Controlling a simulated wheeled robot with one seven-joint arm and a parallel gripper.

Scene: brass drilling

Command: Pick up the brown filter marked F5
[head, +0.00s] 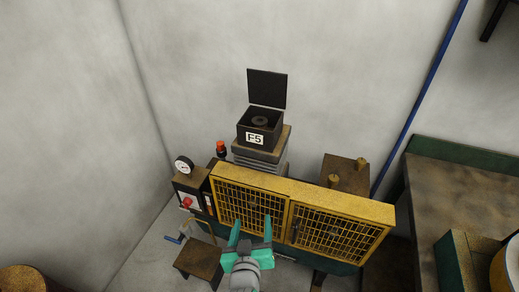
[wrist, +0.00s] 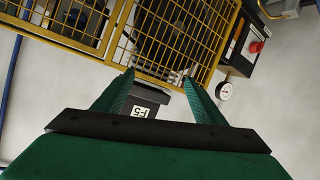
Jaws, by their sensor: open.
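A dark brown-black box marked F5 (head: 260,128) stands with its lid (head: 267,88) raised, on a ribbed grey and brown stand (head: 258,161) behind the yellow guard. A dark round piece (head: 261,120) with a centre hole lies inside it. The box also shows in the wrist view (wrist: 149,95), its label upside down, partly between my fingers. My green gripper (head: 252,221) is open and empty, in front of the yellow mesh guard, apart from the box. I cannot tell whether the box or the piece inside is the filter.
The yellow mesh guard (head: 300,190) stands between my gripper and the box. At its left are a gauge (head: 183,165) and a control box with a red button (head: 187,203). A red-topped lamp (head: 221,149) stands beside the stand. A brown block (head: 345,173) is at right.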

